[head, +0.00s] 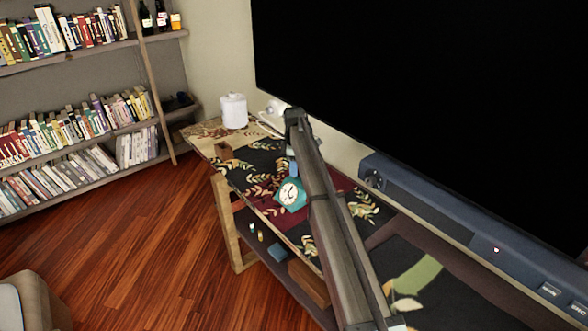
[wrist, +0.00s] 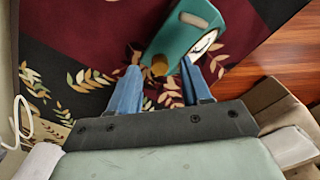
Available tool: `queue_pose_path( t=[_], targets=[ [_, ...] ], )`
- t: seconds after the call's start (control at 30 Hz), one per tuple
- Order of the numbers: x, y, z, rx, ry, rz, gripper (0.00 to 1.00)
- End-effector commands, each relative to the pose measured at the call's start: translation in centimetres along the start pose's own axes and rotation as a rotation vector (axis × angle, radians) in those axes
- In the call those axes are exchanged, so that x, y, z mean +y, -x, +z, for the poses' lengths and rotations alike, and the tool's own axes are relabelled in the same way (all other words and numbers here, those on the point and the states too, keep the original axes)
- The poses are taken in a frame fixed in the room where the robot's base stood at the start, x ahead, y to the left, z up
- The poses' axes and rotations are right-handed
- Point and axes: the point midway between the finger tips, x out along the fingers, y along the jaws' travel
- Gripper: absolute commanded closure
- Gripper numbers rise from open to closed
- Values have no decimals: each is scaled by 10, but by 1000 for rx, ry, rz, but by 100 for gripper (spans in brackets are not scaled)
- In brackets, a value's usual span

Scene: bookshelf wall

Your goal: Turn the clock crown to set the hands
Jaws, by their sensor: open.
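The teal clock (head: 291,194) stands on the patterned table top, its white round dial facing the front of the table. In the wrist view the clock (wrist: 187,38) is seen from above, with part of its dial showing at its right side. A brass-coloured crown (wrist: 159,66) sticks out from the clock's near end. My gripper (wrist: 160,76) is open, its two blue fingers apart on either side of the crown. Whether either finger touches the crown cannot be told. In the head view my arm hides most of the gripper, and the crown cannot be made out.
A large black screen (head: 430,110) and a dark blue soundbar (head: 470,240) stand along the back. In the wrist view the table edge is close beyond the clock's dial.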

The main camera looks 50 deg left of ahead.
Motion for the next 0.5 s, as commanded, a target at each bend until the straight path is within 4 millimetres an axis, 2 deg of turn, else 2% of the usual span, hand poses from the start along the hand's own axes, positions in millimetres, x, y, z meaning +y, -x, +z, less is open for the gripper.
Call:
queue_pose_path(
  t=[0.2,0.5],
  targets=[
    [0,-12,0,0,0,1,52],
    [0,-14,0,0,0,1,52]
  ],
)
